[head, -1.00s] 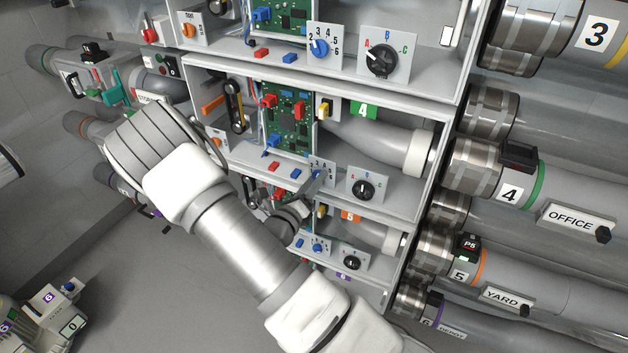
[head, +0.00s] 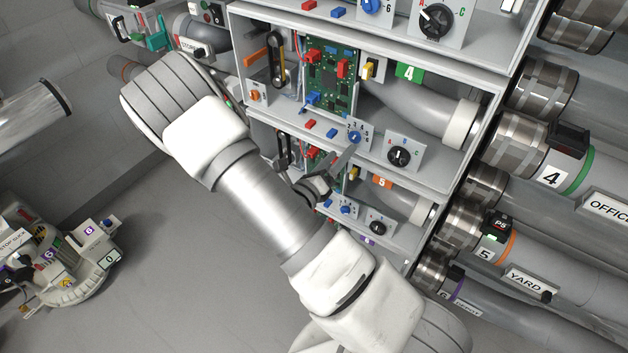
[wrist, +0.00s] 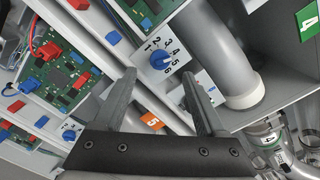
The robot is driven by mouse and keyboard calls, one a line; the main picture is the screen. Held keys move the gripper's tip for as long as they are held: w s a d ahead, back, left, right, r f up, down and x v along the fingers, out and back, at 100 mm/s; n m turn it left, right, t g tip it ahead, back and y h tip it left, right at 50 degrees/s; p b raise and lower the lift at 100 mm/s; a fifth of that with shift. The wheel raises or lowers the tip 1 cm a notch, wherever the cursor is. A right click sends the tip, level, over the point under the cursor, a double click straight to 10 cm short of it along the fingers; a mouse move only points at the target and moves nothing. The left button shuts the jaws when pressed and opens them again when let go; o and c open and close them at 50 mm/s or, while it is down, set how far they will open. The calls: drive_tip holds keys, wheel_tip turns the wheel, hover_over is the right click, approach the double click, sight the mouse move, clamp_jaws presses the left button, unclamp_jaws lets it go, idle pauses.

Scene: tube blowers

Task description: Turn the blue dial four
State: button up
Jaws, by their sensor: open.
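The blue dial of bay four (head: 355,137) sits on a small white numbered plate on the shelf of the bay with the green 4 label (head: 409,72). In the wrist view the dial (wrist: 162,60) faces me, with the numbers 1 to 6 around it. I cannot tell surely which number its pointer marks. My gripper (wrist: 158,80) is open and empty. Its two fingers stand apart on either side of the dial in that view, with the dial just beyond the tips. In the head view my gripper (head: 343,166) is just below the dial, partly hidden by my arm.
A black A-B-C knob (head: 399,155) stands right of the dial. Red and blue blocks (head: 321,129) lie left of it, below a green circuit board (head: 332,75). A grey pipe (head: 415,107) fills the bay's back. Bay five's blue dial (head: 346,209) is below.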

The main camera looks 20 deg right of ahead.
drive_tip(key=v, duration=1.2)
drive_tip(key=shift+d, duration=0.1)
drive_tip(key=s+d+r+m+g+y+p, duration=0.25)
drive_tip(key=s+r+m+g, duration=0.3)
drive_tip(key=m, duration=0.45)
drive_tip(key=s+d+r+m+g+y+p, duration=0.1)
drive_tip(key=s+d+r+m+g+y, duration=0.1)
drive_tip(key=s+d+r+m+g, duration=0.45)
drive_tip(key=s+a+r+m+t+y+p, duration=0.1)
drive_tip(key=a+r+m+t+y, duration=0.2)
drive_tip(key=r+m, duration=0.5)
drive_tip(key=s+a+r+m+t+y+p, duration=0.1)
drive_tip(key=a+r+m+t+y+p, duration=0.1)
drive_tip(key=a+r+m+y, duration=0.4)
wheel_tip(320, 180, up, 3)
drive_tip(key=m+t, duration=0.1)
drive_tip(key=m, duration=0.3)
drive_tip(key=shift+t+y, duration=0.3)
drive_tip(key=shift+y, duration=0.05)
drive_tip(key=shift+r, duration=0.1)
